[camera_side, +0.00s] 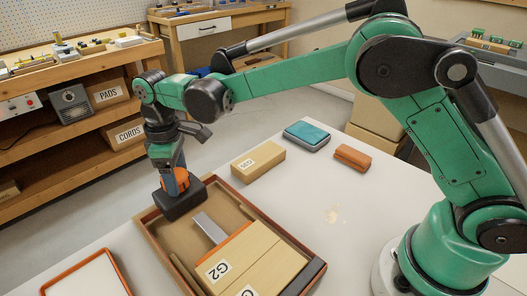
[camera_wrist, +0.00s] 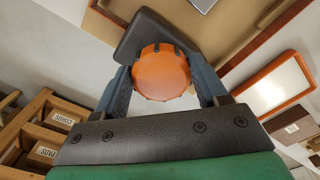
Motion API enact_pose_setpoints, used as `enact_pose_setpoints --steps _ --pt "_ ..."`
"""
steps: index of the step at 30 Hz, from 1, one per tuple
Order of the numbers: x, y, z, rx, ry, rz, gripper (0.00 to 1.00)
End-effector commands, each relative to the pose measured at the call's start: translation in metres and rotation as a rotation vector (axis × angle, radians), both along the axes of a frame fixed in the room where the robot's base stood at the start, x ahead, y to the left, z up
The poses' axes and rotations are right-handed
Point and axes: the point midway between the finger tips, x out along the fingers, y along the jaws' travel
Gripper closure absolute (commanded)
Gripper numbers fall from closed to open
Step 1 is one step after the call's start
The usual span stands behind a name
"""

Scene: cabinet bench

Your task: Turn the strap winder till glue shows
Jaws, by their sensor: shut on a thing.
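The strap winder appears as a ribbed orange knob (camera_wrist: 161,72) on a dark block (camera_side: 182,201) at the far left corner of a brown-rimmed tray (camera_side: 160,243). My gripper (camera_side: 174,176) points down over it. In the wrist view its two blue-grey fingers stand on either side of the knob, shut on it. A pale wooden box (camera_side: 256,262) with an orange edge and a "G2" label lies in the tray, beside a grey metal plate (camera_side: 208,228). I cannot make out any strap or a glue marking.
A tan labelled box (camera_side: 258,163), a teal case (camera_side: 307,135) and an orange-brown block (camera_side: 352,157) stand behind the tray. An orange-rimmed white tray (camera_side: 88,276) lies at front left. Shelves with boxes marked PADS and CORDS (camera_side: 117,133) stand at left. The table right of the tray is mostly clear.

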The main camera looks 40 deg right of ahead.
Motion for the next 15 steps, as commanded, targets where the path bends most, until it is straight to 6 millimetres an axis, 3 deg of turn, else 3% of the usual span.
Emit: enact_pose_setpoints --steps 7,15 --pt "-0.0009 0.0015 0.0003 0.0 -0.001 -0.298 0.87" --pt "-0.0008 0.0019 0.0003 0.001 -0.001 -0.363 0.87"
